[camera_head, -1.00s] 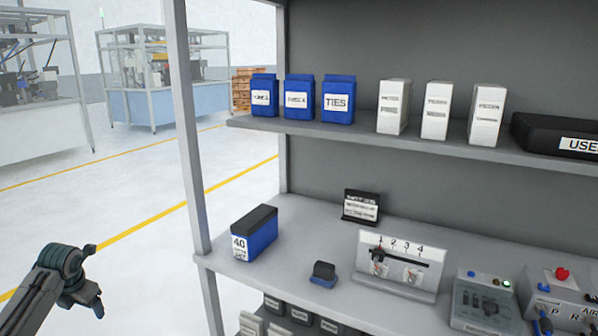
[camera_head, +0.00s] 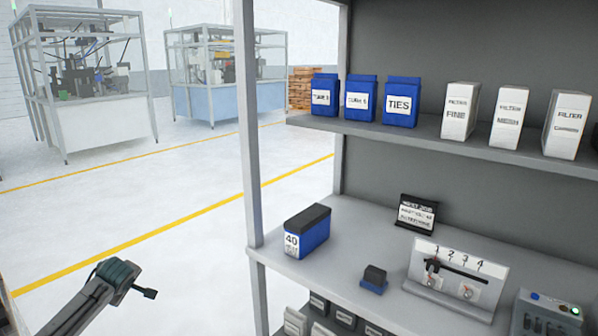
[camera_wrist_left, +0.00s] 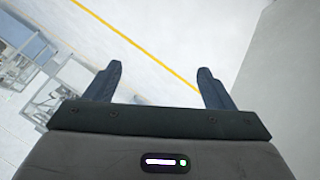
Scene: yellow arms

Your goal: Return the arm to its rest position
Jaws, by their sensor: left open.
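My left gripper (camera_head: 146,291) is at the lower left of the head view, in the air over the floor and left of the shelf unit. One finger shows clearly there. In the left wrist view its two fingers (camera_wrist_left: 160,88) stand wide apart with nothing between them, so it is open and empty. Beyond the fingers are pale floor and a yellow line. My right gripper is in neither view.
The shelf unit's front post (camera_head: 247,130) stands right of my left arm. Its work shelf (camera_head: 335,262) holds a blue box marked 40 (camera_head: 307,232), a small blue block (camera_head: 374,279), a numbered panel (camera_head: 458,275) and a dark sign (camera_head: 416,212). Open floor (camera_head: 120,205) lies left.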

